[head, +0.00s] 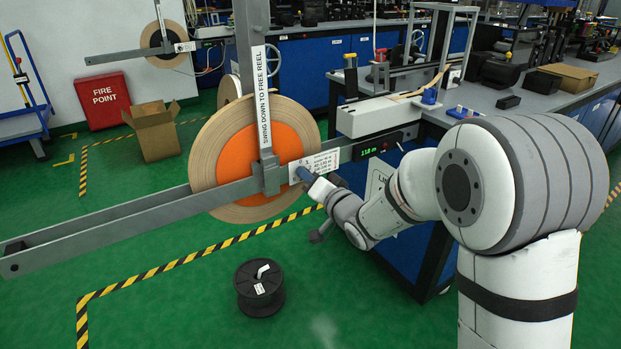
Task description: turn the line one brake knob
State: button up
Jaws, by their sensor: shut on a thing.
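The fingers are too small to make out in detail. A large tape reel (215,150) with an orange centre hangs to the left of the knob. The upright bar before it carries a label reading "SWING DOWN TO FREE REEL" (263,100).
A display box (385,146) with green digits is right of the scale plate, close above my arm. A blue-fronted bench (410,240) stands behind my arm. A black spool (259,288) lies on the green floor. A second payoff reel (165,45) is farther back.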

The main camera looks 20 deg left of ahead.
jog(key=o, duration=1)
jog(key=p+v, duration=0.1)
jog(key=v, duration=0.6)
jog(key=shift+s+d, duration=0.25)
